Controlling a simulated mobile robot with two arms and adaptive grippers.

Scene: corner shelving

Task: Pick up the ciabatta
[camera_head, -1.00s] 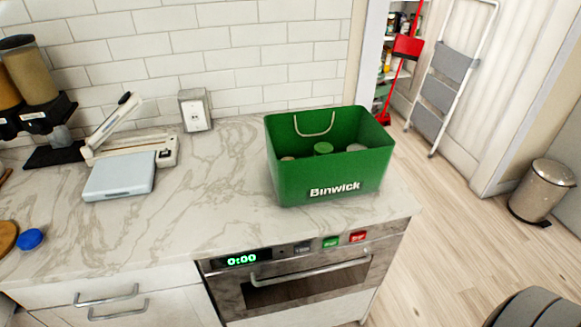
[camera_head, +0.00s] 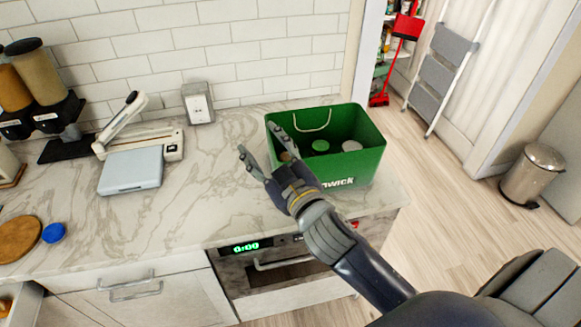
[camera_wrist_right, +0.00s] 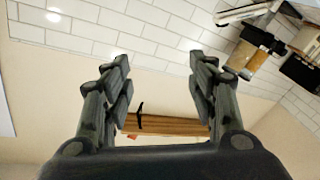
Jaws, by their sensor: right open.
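I cannot make out a ciabatta for certain in either view. My right gripper (camera_head: 260,142) is open and empty in the head view, above the counter at the left front of the green bin (camera_head: 362,160); one finger overlaps the bin in the picture. In the right wrist view its two fingers (camera_wrist_right: 160,62) stand wide apart with nothing between the tips. A brown, layered, wood-like thing (camera_wrist_right: 165,126) with a black piece on it shows beyond the finger bases; I cannot tell what it is. My left gripper is not in view.
A grey-blue scale (camera_head: 130,171), dispensers (camera_head: 42,72), a round board (camera_head: 18,238) and a blue lid (camera_head: 53,233) are at the left. The middle counter (camera_head: 190,215) is clear.

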